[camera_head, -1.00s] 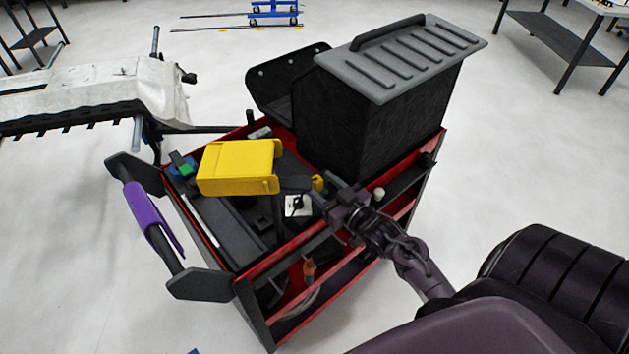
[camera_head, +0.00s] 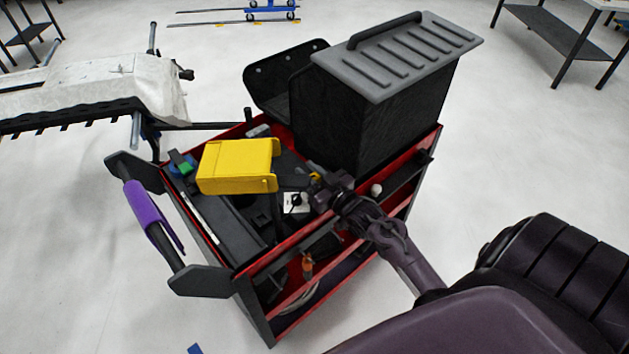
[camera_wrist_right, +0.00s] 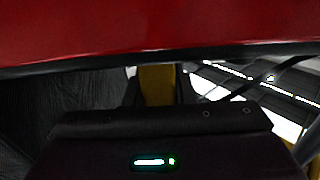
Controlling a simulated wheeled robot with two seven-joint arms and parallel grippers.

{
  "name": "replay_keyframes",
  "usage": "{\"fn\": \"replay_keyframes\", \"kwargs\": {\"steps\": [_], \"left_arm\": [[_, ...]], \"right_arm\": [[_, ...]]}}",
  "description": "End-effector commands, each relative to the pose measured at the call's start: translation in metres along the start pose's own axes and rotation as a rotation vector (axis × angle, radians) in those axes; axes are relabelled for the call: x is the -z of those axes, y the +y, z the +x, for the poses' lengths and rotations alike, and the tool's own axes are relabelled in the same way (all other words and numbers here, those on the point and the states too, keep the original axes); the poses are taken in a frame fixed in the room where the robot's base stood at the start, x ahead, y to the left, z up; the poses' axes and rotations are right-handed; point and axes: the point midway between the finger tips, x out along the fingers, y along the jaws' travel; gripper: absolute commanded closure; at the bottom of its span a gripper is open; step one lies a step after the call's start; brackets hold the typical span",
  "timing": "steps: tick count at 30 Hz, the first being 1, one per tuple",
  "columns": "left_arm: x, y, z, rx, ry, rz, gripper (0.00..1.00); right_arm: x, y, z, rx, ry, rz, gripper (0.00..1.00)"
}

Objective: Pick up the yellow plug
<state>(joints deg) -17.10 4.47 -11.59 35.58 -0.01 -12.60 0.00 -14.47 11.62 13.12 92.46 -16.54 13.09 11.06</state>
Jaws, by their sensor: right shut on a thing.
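The yellow plug (camera_head: 315,176) shows as a small yellow patch at the right gripper's fingertips, on the cart between the yellow box and the large black bin. In the right wrist view the yellow plug (camera_wrist_right: 157,85) sits between the dark fingers, beyond the gripper body. My right gripper (camera_head: 322,184) is shut on it, reaching in over the cart's right edge. Most of the plug is hidden by the fingers. Whether it touches the cart's surface cannot be told. My left gripper is not in view.
The red and black cart (camera_head: 300,238) carries a yellow box (camera_head: 236,166), a black bin with a grey ribbed lid (camera_head: 385,100) and a white socket-like piece (camera_head: 295,203). A red edge (camera_wrist_right: 160,30) crosses the top of the wrist view. Open floor lies around the cart.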

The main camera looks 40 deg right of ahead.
Motion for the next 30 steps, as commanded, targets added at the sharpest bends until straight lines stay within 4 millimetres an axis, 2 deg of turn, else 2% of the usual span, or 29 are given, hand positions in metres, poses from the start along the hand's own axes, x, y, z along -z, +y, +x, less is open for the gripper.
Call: {"fn": "replay_keyframes", "kwargs": {"steps": [8, 13, 17, 24, 30], "left_arm": [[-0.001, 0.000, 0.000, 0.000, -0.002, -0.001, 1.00], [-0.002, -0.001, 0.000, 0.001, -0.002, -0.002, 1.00], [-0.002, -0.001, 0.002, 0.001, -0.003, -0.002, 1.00], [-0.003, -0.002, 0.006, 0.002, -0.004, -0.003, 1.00], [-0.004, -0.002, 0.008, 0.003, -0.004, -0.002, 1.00]], "right_arm": [[0.003, 0.000, 0.000, 0.000, 0.000, 0.000, 0.97], [0.019, 0.000, 0.000, 0.000, 0.002, -0.002, 0.97], [0.048, 0.000, 0.000, 0.001, 0.005, -0.005, 0.97], [0.115, 0.000, 0.000, 0.002, 0.005, -0.005, 0.97], [0.156, 0.000, 0.000, 0.001, 0.003, -0.004, 0.97]]}}
